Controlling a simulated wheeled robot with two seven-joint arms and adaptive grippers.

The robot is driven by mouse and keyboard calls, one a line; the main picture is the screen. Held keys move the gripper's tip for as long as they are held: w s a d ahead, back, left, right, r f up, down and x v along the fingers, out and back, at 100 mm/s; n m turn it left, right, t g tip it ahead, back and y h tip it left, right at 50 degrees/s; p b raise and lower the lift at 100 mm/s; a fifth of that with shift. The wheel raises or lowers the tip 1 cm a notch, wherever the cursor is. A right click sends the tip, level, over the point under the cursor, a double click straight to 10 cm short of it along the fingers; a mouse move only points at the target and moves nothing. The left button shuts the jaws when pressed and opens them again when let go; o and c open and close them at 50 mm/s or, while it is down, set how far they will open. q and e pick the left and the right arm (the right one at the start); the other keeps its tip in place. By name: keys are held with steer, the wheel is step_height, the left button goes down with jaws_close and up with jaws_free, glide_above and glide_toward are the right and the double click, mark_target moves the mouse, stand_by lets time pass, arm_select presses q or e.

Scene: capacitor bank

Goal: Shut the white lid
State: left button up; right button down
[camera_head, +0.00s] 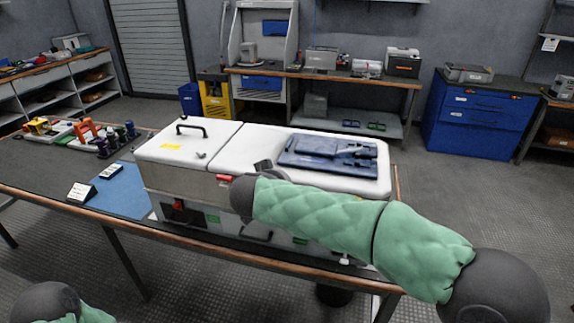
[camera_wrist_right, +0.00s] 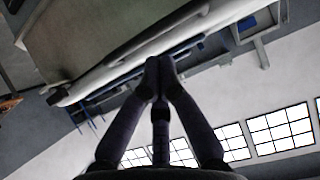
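A white box (camera_head: 155,200) stands on the table. Its left top is a white lid (camera_head: 215,130) with a black handle (camera_head: 191,127), lying flat. Its right top is a white lid panel (camera_head: 262,143) with a blue tray-like piece (camera_head: 330,152) on it, also lying flat. My right arm crosses in front of the box, hiding part of its front. My right gripper (camera_head: 263,166) is at the front upper edge, near the seam between the tops; contact is unclear. In the right wrist view its fingers (camera_wrist_right: 158,66) meet at the tips, with nothing visible between them. My left gripper is out of view.
A blue mat (camera_head: 122,192) with small signs lies left of the box. Tools and bottles (camera_head: 92,135) sit at the table's left. A workbench (camera_head: 335,76) and a blue cabinet (camera_head: 478,122) stand behind, beyond open floor.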

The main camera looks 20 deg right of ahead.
steer(key=shift+s+a+f, duration=0.1)
steer(key=shift+s+f, duration=0.1)
steer(key=shift+f, duration=0.85)
steer(key=shift+s+a+f, duration=0.1)
steer(key=shift+s+f, duration=0.05)
steer(key=shift+f, duration=0.9)
